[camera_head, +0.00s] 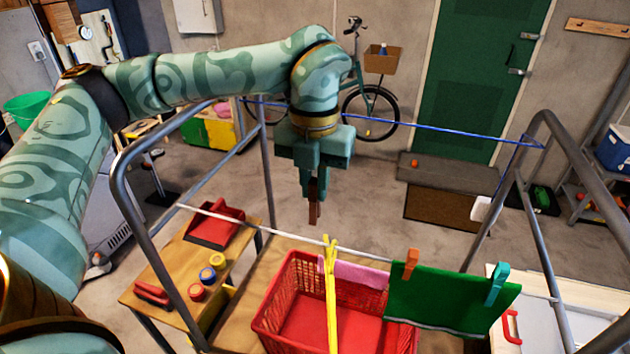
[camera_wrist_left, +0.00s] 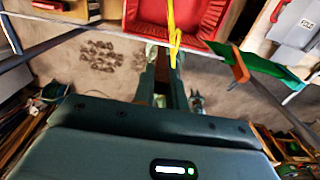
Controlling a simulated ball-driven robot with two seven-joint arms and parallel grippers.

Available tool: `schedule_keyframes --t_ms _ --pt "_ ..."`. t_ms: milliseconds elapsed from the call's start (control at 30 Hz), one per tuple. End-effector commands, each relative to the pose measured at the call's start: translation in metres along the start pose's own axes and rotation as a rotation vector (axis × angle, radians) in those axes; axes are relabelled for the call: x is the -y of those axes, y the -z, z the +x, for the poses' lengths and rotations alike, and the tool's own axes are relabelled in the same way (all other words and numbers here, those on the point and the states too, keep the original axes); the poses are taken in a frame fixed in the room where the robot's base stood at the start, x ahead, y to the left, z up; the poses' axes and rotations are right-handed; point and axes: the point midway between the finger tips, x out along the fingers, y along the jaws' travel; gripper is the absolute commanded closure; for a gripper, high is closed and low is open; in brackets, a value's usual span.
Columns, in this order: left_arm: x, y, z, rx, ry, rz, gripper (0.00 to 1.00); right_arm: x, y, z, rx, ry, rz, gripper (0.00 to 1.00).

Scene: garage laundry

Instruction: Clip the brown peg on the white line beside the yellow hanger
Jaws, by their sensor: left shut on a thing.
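My left gripper (camera_head: 315,190) points down in the head view and is shut on the brown peg (camera_head: 313,212). The peg hangs below the fingertips, above and a little left of the yellow hanger (camera_head: 331,290). The white line (camera_head: 270,228) runs across the metal frame, and in the picture it passes just below the peg; I see no contact. The hanger hangs on this line and also shows in the left wrist view (camera_wrist_left: 173,25). The peg is hard to make out in the wrist view. My right gripper is not in view.
Right of the hanger, a green cloth (camera_head: 450,300) hangs with an orange peg (camera_head: 411,263) and a teal peg (camera_head: 497,283). A pink cloth (camera_head: 362,275) shows beside the hanger, above a red basket (camera_head: 275,320). A blue line (camera_head: 430,134) crosses behind. Metal rails (camera_head: 150,225) flank the space.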

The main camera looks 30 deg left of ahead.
Motion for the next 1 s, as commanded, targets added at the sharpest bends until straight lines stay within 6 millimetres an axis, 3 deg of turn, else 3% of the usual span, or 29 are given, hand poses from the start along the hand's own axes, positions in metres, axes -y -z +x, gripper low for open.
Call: schedule_keyframes --t_ms 1000 --pt "0.000 0.000 0.053 0.000 0.000 -0.001 1.00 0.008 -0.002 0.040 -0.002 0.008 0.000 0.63"
